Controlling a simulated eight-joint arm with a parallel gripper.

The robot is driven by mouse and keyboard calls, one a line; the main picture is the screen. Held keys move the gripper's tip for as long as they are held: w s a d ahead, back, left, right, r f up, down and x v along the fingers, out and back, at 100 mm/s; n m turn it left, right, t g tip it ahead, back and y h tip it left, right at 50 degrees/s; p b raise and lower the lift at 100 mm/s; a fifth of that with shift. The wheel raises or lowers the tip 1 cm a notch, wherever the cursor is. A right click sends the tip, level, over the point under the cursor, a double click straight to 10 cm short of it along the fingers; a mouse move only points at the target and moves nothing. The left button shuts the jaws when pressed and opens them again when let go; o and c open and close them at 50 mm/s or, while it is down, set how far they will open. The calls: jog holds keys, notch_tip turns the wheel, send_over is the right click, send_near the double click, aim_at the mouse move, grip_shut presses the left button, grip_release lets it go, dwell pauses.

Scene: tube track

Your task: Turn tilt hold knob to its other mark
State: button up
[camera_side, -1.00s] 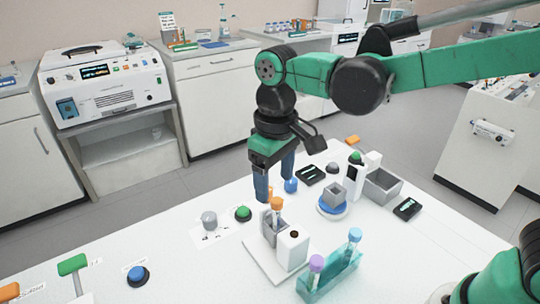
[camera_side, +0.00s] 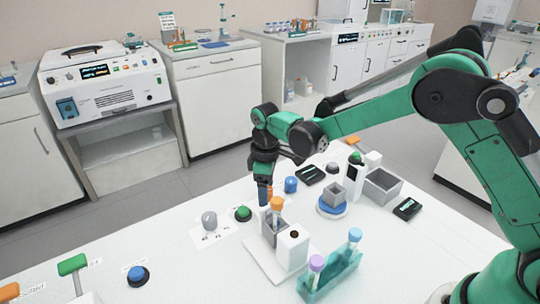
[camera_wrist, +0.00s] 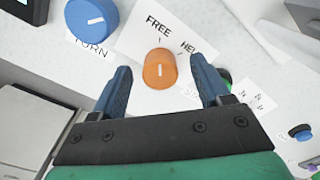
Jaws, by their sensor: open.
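The tilt hold knob is the orange round knob (camera_wrist: 160,70) in the wrist view, on a white plate lettered FREE and, partly cut by my finger, HEL. Its white line points up the picture, towards the small tick under FREE. My gripper (camera_wrist: 161,82) is open, with one blue finger on each side of the knob and a visible gap to both. In the side view my gripper (camera_side: 263,193) points straight down at the table behind the orange-capped tube, and the knob is mostly hidden there.
A blue knob marked TURN (camera_wrist: 92,20) is close by at upper left; it also shows in the side view (camera_side: 291,185). The orange-capped tube (camera_side: 276,204) stands in a holder just in front.

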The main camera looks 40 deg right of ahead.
jog(key=shift+c, duration=0.2)
grip_shut()
jog(key=shift+m, duration=0.4)
jog(key=m, duration=0.6)
jog(key=shift+m, duration=0.3)
jog(key=m, duration=0.6)
jog(key=shift+m, duration=0.4)
